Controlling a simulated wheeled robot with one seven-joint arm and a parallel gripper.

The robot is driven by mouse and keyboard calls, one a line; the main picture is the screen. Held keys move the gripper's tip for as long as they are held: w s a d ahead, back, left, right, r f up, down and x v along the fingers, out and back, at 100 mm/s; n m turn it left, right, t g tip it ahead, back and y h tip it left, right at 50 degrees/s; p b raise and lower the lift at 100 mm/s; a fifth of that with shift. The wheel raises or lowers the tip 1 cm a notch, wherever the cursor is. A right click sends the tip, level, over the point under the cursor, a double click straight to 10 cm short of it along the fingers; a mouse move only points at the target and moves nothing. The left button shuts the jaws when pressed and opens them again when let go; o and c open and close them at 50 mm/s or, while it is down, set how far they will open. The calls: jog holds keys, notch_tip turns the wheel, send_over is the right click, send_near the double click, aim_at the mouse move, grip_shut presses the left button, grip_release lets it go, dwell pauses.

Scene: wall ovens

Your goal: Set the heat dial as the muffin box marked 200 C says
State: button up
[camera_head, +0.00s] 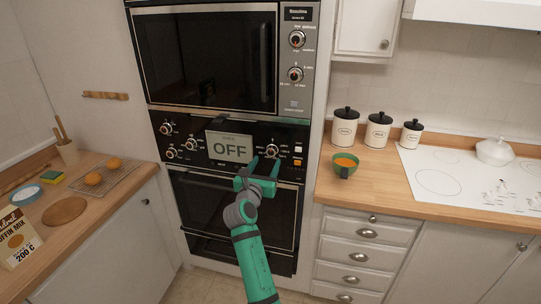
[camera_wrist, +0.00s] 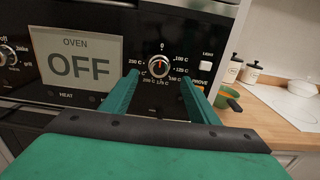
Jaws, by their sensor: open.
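The muffin box (camera_head: 18,243) stands at the left edge of the left counter, marked "MUFFIN MIX" and "200 C", partly cut off. The heat dial (camera_wrist: 159,67) is a round silver knob with a red mark, ringed by temperature markings, with 0 at the top. My gripper (camera_head: 264,164) is open in front of the dial. In the wrist view its fingers (camera_wrist: 160,80) sit either side of the knob, apart from it.
Other knobs (camera_head: 172,152) lie left of the display, and a microwave (camera_head: 205,60) is above. A light switch and an orange PROVE switch (camera_wrist: 197,88) sit close right of the dial. A green bowl (camera_head: 344,166) and canisters (camera_head: 378,131) stand on the right counter.

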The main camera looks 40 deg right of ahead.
aim_at(271, 153)
jog(key=x, duration=0.7)
jog(key=shift+w+a, duration=0.1)
jog(key=shift+a, duration=0.1)
jog(key=shift+d, duration=0.1)
jog(key=c, duration=1)
